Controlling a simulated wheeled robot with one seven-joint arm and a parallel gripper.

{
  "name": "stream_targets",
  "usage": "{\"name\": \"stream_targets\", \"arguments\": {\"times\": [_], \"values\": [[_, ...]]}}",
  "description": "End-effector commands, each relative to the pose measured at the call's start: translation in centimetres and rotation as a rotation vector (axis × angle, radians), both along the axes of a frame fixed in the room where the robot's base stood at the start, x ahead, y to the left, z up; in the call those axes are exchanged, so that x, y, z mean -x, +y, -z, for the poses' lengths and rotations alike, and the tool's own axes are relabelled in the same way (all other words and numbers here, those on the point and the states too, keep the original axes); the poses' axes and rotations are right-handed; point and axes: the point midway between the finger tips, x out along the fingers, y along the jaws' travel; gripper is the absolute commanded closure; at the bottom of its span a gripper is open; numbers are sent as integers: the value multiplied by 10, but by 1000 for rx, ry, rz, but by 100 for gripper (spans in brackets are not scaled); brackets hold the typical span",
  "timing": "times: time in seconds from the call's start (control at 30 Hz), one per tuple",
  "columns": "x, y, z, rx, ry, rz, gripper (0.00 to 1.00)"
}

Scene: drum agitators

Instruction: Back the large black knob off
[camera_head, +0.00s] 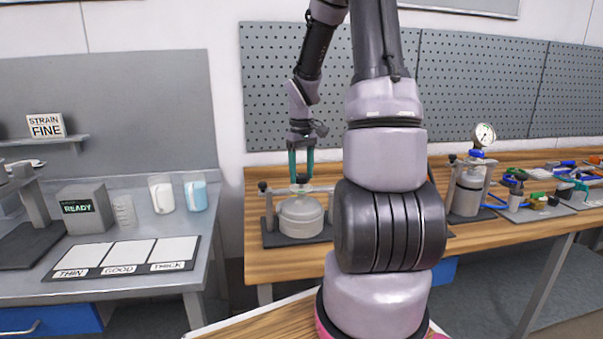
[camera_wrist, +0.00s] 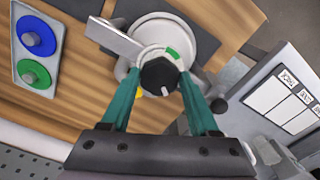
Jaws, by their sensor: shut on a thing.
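In the head view the same grey drum (camera_head: 300,217) stands on the wooden bench. My gripper (camera_head: 300,178) points straight down over its top centre. Its two green fingers (camera_wrist: 159,78) stand on either side of the knob in the wrist view, shut on it. A white pointer mark shows near the knob.
A flat metal bar (camera_wrist: 114,38) reaches over the drum's top beside the knob. A second drum with a gauge (camera_head: 484,134) stands further right, with loose tools beyond. A grey table with a THIN/GOOD/THICK board (camera_head: 122,257) is at left. My arm hides part of the bench.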

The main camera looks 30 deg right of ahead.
Motion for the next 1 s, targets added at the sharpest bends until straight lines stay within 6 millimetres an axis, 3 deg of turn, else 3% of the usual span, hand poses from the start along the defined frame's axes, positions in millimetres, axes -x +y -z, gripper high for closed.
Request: {"name": "stream_targets", "arguments": {"times": [0.57,0.6,0.67,1.0], "values": [[2,0,2,-2,5,-31,94],[2,0,2,-2,5,-31,27],[2,0,2,-2,5,-31,8],[0,0,-1,-1,1,-30,8]]}}
